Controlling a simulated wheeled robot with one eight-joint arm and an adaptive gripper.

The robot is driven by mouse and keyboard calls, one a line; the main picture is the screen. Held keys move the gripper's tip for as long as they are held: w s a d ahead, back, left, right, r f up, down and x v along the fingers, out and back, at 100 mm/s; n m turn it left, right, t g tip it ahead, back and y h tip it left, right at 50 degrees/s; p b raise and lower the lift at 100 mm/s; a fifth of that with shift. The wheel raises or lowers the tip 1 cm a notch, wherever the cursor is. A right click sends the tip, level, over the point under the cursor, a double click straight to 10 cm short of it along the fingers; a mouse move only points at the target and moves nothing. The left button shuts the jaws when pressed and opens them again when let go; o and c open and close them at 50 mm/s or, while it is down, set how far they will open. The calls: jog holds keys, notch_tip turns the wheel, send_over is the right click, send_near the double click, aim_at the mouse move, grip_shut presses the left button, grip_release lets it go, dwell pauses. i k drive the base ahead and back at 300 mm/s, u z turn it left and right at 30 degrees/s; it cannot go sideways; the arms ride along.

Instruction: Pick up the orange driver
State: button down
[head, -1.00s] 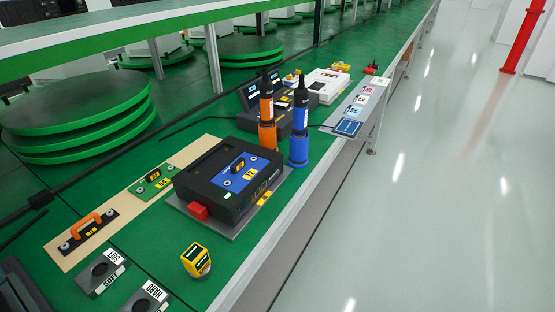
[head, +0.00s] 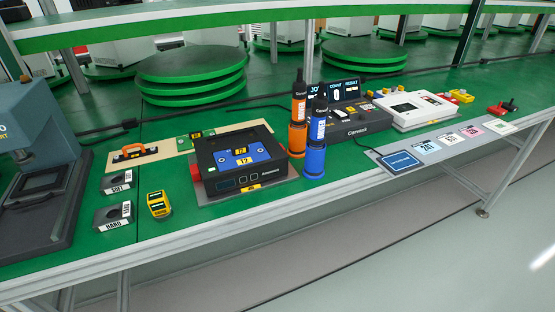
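The orange driver (head: 299,109) stands upright in an orange holder (head: 297,138) on the green bench, just right of the black machine. Its top is black. The blue driver (head: 317,131) stands upright in a blue holder (head: 315,159), close in front and to the right, and overlaps the orange one's right edge in this view. My gripper is not in view.
A black machine (head: 219,185) with a blue plate stands left of the drivers. A console (head: 360,132) and a white device (head: 405,106) stand to the right. A yellow tape measure (head: 158,205) and a grey press (head: 30,190) are at left. A shelf (head: 300,26) runs behind.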

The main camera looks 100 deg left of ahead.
aim_at(297, 120)
jog(key=u, duration=0.8)
jog(key=i, duration=0.1)
jog(key=u, duration=3.5)
jog(key=i, duration=1)
jog(key=z, duration=0.55)
